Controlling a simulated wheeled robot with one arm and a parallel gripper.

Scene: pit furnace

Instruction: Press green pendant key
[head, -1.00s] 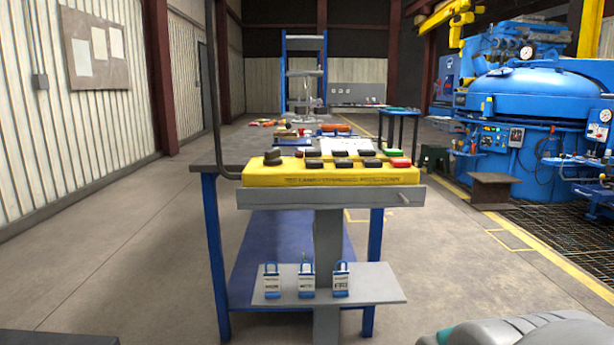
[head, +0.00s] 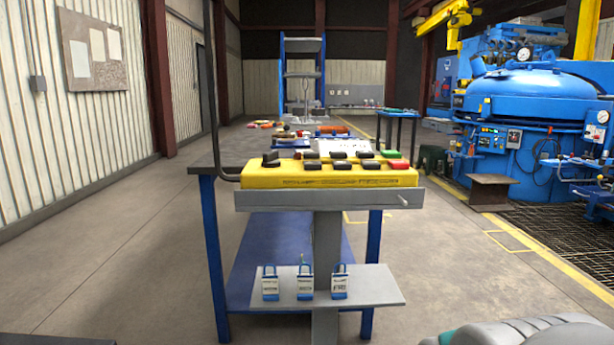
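A yellow pendant (head: 330,182) lies on a grey stand in the middle of the head view. Its top carries several black keys, a red key (head: 399,165) at the front right and a green key (head: 389,154) just behind the red one. The green key looks unobstructed. My gripper is not in view. A rounded grey and teal part at the bottom right edge looks like part of my own body.
A blue-legged table (head: 207,255) stands behind the pendant stand, with small items on its top. A lower shelf (head: 375,284) holds three tagged padlocks (head: 304,284). A large blue furnace (head: 535,105) stands at the right. The floor at left is clear.

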